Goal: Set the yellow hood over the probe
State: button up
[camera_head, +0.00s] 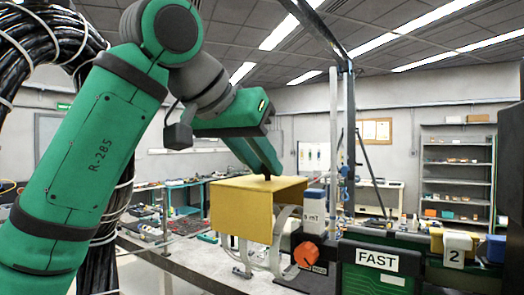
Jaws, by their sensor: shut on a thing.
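The yellow hood (245,215) is a box-like cover with an open underside, near the middle of the head view. My gripper (266,176) is shut on it at its top, at the end of my green arm. The hood is roughly level. White curved coil bands (278,240) show below and beside its lower edge, partly covered by it. I cannot make out the probe; it may be hidden behind or under the hood. I cannot tell whether the hood touches anything beneath it.
An orange knob (306,254) sits right of the coil. A dark green panel labelled FAST (377,262) and a white block marked 2 (456,248) stand at the right. A metal post (348,140) rises behind. Shelves (457,175) and workbenches stand farther back.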

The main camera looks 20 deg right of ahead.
aim_at(261, 182)
jog(key=shift+f, duration=1.6)
jog(key=shift+s+a+f, duration=0.1)
jog(key=shift+s+f, duration=0.05)
jog(key=o, duration=1)
jog(key=v, duration=1)
jog(key=shift+a+r, duration=0.25)
